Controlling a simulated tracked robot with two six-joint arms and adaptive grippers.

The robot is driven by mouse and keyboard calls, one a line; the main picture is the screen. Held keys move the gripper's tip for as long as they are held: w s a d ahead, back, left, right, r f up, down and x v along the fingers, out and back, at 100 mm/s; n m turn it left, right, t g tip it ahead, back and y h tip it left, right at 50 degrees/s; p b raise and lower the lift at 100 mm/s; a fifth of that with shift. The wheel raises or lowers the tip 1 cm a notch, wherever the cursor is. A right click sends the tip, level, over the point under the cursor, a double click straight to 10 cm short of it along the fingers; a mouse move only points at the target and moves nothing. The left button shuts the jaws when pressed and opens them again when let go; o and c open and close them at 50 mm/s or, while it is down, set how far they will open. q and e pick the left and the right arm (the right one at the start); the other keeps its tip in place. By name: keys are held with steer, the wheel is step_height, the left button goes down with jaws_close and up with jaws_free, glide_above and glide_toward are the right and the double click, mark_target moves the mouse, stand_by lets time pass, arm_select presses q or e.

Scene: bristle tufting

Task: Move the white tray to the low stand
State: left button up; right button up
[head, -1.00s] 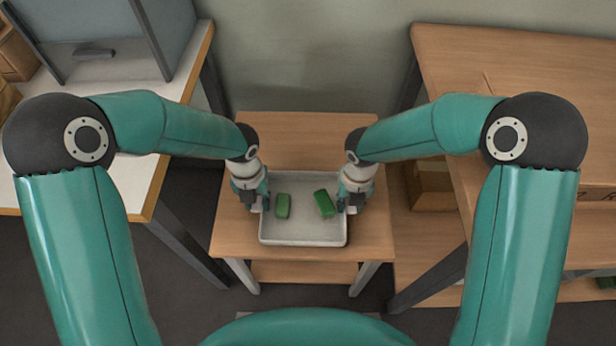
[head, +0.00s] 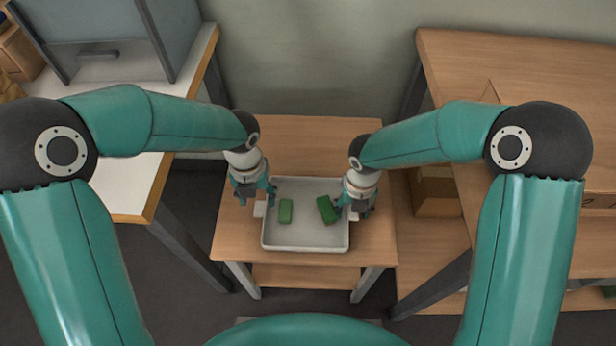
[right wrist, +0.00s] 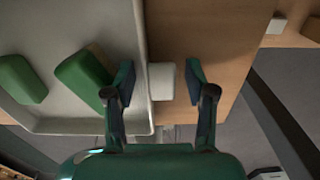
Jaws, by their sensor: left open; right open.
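The white tray (head: 306,241) rests flat on the low stand (head: 235,240), a small wooden table with a lower shelf. Two green blocks lie inside: a left one (head: 286,211) and a tilted right one (head: 327,210). My left gripper (head: 254,198) is open, just beside and above the tray's left handle (head: 260,209), apart from it. My right gripper (head: 353,207) is open at the tray's right side. In the right wrist view its fingers stand on either side of the white right handle (right wrist: 162,82), with gaps, and one finger is over the tray's edge.
A white-topped table (head: 128,195) with a grey cabinet (head: 110,40) stands at the left. A larger wooden bench (head: 530,75) stands at the right, with a cardboard box (head: 436,192) below it. The stand's back part is bare.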

arm_select(q)
step_height(320, 180, up, 3)
steer(key=shift+r, duration=0.25)
arm_select(e)
steer(key=shift+r, duration=0.1)
step_height(320, 180, up, 12)
steer(key=shift+f, duration=0.2)
stand_by(0.5)
